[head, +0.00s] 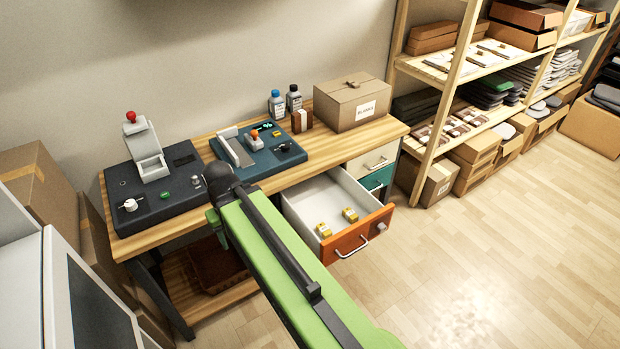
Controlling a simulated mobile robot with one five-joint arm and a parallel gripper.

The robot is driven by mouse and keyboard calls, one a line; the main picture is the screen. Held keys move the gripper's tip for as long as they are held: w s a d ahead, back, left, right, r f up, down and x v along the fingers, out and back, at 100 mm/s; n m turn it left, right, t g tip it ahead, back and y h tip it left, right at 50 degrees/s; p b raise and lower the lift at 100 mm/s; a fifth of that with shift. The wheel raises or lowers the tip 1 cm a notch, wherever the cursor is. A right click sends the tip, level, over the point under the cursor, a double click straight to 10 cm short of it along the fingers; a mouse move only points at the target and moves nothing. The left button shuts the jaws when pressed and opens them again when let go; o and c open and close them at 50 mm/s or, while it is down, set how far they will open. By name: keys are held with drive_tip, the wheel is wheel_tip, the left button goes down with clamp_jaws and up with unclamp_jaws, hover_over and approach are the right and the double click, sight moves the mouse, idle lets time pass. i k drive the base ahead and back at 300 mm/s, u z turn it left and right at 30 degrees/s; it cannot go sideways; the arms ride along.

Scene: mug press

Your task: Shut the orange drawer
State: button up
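The orange drawer (361,238) is pulled out from the right part of the wooden workbench (131,241). Its orange front has a pale handle (352,249), and its white inside is exposed. My green arm reaches from the lower right up to the left, in front of the drawer's left side. The arm's dark far end is over the bench's front edge. I cannot make out my gripper's fingers; the arm hides them.
A white drawer (375,162) and a teal drawer (378,179) sit in the bench beside the orange one. Two dark machines (181,206) and a cardboard box (352,103) stand on top. Wooden shelves (424,150) rise at right. Floor (480,240) right of the drawer is clear.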

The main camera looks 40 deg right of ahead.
sight(329, 204)
drive_tip(key=u, duration=0.55)
drive_tip(key=k, duration=1.15)
drive_tip(key=u, duration=0.05)
